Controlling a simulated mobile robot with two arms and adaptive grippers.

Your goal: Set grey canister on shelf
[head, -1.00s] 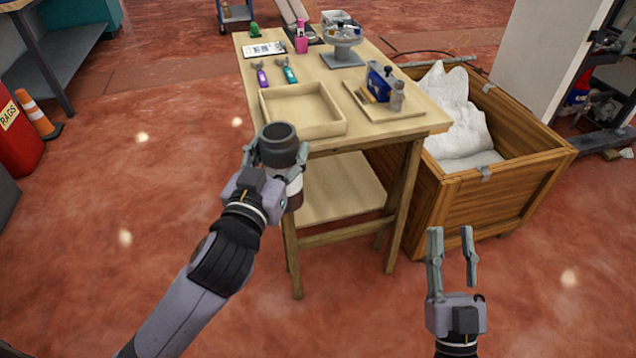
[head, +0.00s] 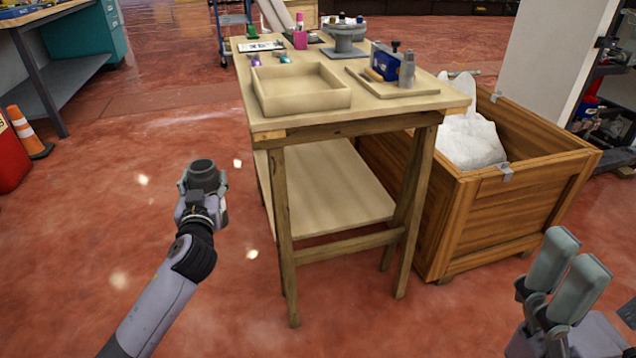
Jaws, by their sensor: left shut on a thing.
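The grey canister (head: 203,174) is upright in my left gripper (head: 202,187), which is shut around it. It is held out over the floor, left of the wooden table and apart from it. The low shelf (head: 335,190) is the bare board under the tabletop, framed by the table legs. My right gripper (head: 555,272) is at the lower right, in front of the wooden crate. Its two fingers stand apart with nothing seen between them. The canister's lower part is hidden by my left gripper.
The tabletop holds an empty tray (head: 262,98), a board (head: 425,90) with a blue tool, and a round grey stand (head: 345,48). A wooden crate (head: 520,205) with a white sack (head: 470,140) stands close right of the table.

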